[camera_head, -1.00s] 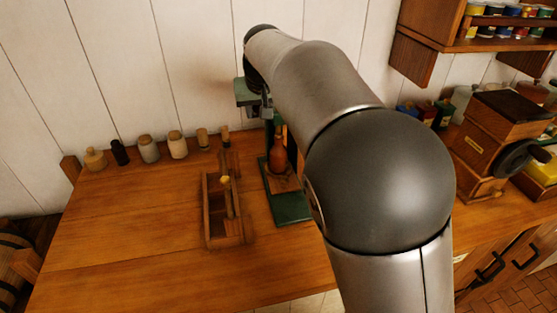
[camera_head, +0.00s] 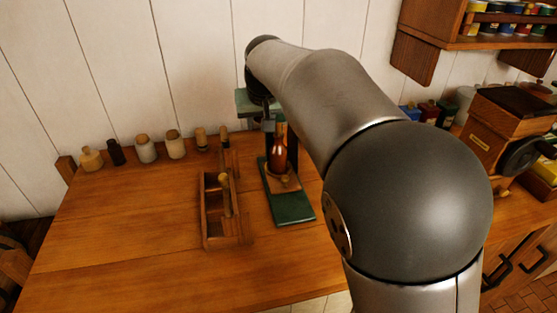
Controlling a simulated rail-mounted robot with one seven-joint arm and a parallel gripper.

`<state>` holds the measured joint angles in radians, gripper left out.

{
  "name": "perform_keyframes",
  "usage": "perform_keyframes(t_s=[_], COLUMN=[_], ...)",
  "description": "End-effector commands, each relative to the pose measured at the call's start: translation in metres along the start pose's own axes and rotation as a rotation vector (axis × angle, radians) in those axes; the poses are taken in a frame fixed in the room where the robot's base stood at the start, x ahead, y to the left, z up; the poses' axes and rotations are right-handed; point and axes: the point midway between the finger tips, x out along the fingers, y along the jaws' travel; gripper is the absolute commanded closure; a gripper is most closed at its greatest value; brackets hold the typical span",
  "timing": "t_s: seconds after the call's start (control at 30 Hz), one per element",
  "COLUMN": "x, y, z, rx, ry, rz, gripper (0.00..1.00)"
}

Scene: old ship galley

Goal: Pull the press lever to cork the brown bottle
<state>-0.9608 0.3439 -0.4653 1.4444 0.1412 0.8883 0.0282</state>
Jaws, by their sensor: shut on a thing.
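The corking press has a green base (camera_head: 292,208) and a green upper part (camera_head: 245,103) near the back wall. The brown bottle (camera_head: 279,154) stands upright on a wooden pad on the press base. Its top is close under the press head, and I cannot make out a cork in its mouth. My gripper (camera_head: 268,124) is small and partly hidden at the press head, above and slightly left of the bottle. It is shut on the press lever, which is mostly hidden by my gripper and arm.
A wooden tray (camera_head: 204,222) with dividers and a cork-like piece sits left of the press. Several small jars (camera_head: 146,148) line the wall. A wooden grinder (camera_head: 497,128) stands at the right. The table's left front is clear.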

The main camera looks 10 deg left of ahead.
Motion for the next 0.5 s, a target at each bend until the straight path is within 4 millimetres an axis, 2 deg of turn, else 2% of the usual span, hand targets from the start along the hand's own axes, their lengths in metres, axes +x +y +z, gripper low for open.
perform_keyframes(t_s=[0.03,0.5], x=[0.0047,0.0089], y=[-0.0001,0.0], z=[0.0046,0.0085], rx=[0.0,-0.001], ry=[-0.007,-0.008], rz=[0.001,0.001], gripper=[0.88,0.87])
